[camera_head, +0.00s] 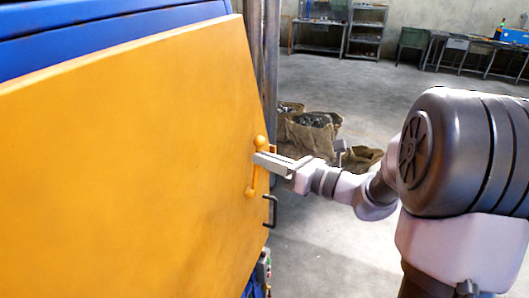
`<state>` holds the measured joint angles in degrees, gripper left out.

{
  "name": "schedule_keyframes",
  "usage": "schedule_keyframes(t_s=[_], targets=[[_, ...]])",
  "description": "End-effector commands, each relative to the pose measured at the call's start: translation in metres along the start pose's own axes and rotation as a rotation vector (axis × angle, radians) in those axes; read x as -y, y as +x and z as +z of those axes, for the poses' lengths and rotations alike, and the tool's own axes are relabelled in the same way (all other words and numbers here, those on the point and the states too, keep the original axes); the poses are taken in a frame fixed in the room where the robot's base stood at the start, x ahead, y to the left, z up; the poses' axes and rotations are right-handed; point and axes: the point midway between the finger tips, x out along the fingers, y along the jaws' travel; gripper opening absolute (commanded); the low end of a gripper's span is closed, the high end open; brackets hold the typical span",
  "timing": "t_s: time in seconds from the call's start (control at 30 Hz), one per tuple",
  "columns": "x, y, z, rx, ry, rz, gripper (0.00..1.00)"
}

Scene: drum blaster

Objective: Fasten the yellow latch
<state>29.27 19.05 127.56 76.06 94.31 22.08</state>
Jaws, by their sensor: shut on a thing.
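The yellow latch (253,185) is a small upright handle with a round knob at its top, on the right edge of the large yellow door (120,160). My gripper (262,160) reaches in from the right and is shut on the latch just below the knob. The gripper's fingers cover part of the latch's upper shaft. The door looks flush with the blue machine body (90,20) above it, but I cannot tell whether it sits fully closed.
A dark bar handle (270,210) sticks out below the latch on the door's right edge. Small buttons (264,265) show lower down. Brown sacks (310,132) stand on the floor behind. Benches and shelves line the far wall. The floor between is open.

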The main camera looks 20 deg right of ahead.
Motion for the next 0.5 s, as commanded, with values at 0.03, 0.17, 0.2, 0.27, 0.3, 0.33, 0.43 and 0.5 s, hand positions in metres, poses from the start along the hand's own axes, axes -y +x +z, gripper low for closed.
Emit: schedule_keyframes(t_s=[0.03,0.17,0.2,0.27,0.3,0.33,0.43,0.5], targets=[[0.001,0.0,0.006,-0.011,0.036,-0.001,0.0],[0.011,0.003,0.007,-0.034,0.151,-0.005,0.0],[0.015,0.003,0.007,-0.042,0.188,-0.006,0.0],[0.02,0.004,0.006,-0.053,0.244,-0.009,0.0],[0.024,0.005,0.005,-0.06,0.282,-0.01,0.0],[0.027,0.005,0.004,-0.065,0.31,-0.011,0.0],[0.035,0.007,0.0,-0.084,0.402,-0.014,0.0],[0.041,0.008,-0.003,-0.097,0.468,-0.017,0.0]])
